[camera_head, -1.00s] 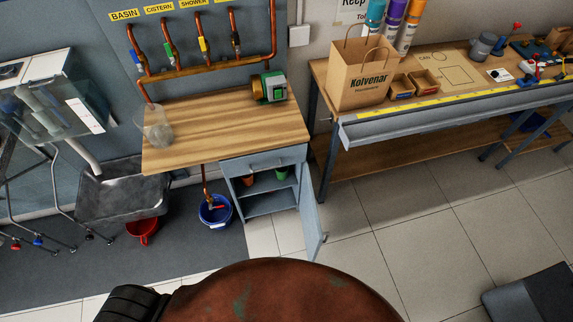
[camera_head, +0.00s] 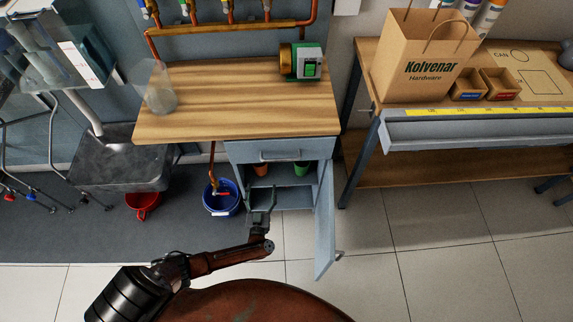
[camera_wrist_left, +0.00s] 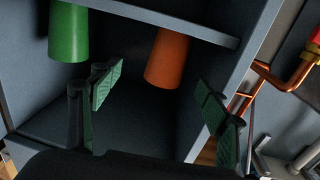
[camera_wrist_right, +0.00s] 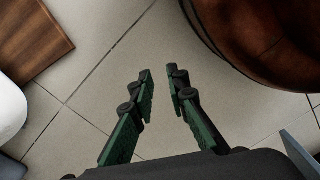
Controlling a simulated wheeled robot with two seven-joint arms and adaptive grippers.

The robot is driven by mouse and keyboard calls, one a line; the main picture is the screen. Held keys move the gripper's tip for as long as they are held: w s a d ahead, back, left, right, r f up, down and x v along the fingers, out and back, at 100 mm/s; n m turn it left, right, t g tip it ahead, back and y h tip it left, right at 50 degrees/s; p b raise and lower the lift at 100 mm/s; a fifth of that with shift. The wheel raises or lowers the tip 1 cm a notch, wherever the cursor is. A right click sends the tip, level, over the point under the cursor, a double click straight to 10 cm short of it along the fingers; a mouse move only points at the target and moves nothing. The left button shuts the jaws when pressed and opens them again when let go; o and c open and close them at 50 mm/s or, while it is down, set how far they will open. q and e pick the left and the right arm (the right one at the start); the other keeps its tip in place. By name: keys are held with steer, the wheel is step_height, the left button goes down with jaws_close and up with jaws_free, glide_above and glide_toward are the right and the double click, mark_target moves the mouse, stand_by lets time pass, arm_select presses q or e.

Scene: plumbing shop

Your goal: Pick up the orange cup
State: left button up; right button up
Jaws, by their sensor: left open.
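The orange cup (camera_head: 261,170) stands on the shelf inside the open cabinet, partly shaded under the drawer. In the left wrist view, which looks turned over, it shows (camera_wrist_left: 167,58) between and beyond the fingertips. A green cup (camera_head: 301,168) stands beside it and also shows in the left wrist view (camera_wrist_left: 68,32). My left gripper (camera_head: 262,192) is open and empty at the front of the cabinet, apart from both cups; its pads show in the wrist view (camera_wrist_left: 160,78). My right gripper (camera_wrist_right: 159,74) is open and empty over the floor, outside the head view.
The cabinet door (camera_head: 325,220) hangs open to the right of my left gripper. The wooden worktop (camera_head: 230,110) and drawer (camera_head: 280,155) lie above the cups. A blue bucket (camera_head: 222,205) stands on the floor at the cabinet's left. The floor in front is clear.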

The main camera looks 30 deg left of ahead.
mark_target(260, 172)
arm_select(q)
steer(key=shift+n+y, duration=0.3)
steer(key=shift+y, duration=0.2)
steer(key=b+x, duration=0.1)
steer(key=x, duration=0.2)
steer(key=b+x, duration=0.2)
steer(key=x, duration=0.1)
steer(key=shift+a+f, duration=0.2)
steer(key=shift+a, duration=0.2)
steer(key=shift+w+a+r, duration=0.1)
steer(key=shift+w+a, duration=0.1)
steer(key=shift+w, duration=0.25)
steer(key=b+x, duration=0.2)
steer(key=x, duration=0.2)
steer(key=shift+a+r+b, duration=0.1)
steer(key=shift+a+b, duration=0.15)
steer(key=shift+b, duration=0.05)
steer(key=shift+w+a, duration=0.15)
steer(key=shift+w, duration=0.1)
steer(key=shift+r, duration=0.1)
arm_select(e)
steer(key=w+a+r, duration=0.1)
steer(key=r, duration=0.7)
steer(key=w+a+r, duration=0.2)
steer(key=r, duration=0.7)
steer(key=shift+w+r+y, duration=0.2)
steer(key=shift+y, duration=0.1)
